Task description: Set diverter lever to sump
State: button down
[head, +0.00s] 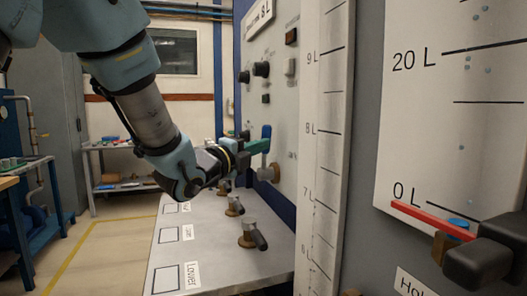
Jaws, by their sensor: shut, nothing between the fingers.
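A lever with an upright blue handle (266,132) sits on a brass-coloured valve body (268,173) on the pale panel, in the middle of the head view. Its sump label, if there is one, cannot be read. My gripper (260,146) reaches in from the left, its green fingertips shut and empty. The fingertips overlap the lower part of the blue handle in the picture; I cannot tell whether they touch it. My gripper partly hides the lever's base.
A grey bench (200,233) below carries several small valves, one with a black handle (259,241). A tall white scale (322,130) stands close on the right. Farther right are a litre gauge (460,110) and a black lever (480,265). Floor on the left is open.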

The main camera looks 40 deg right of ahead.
jog(key=w+d+r+n+g+y+p, duration=0.1)
jog(key=w+d+n+y+p, duration=0.2)
jog(key=w+n+p, duration=0.3)
jog(key=shift+w+r+y+p, duration=0.25)
jog(key=shift+w+y+p, duration=0.4)
jog(key=shift+p, duration=0.6)
jog(key=shift+w, duration=0.15)
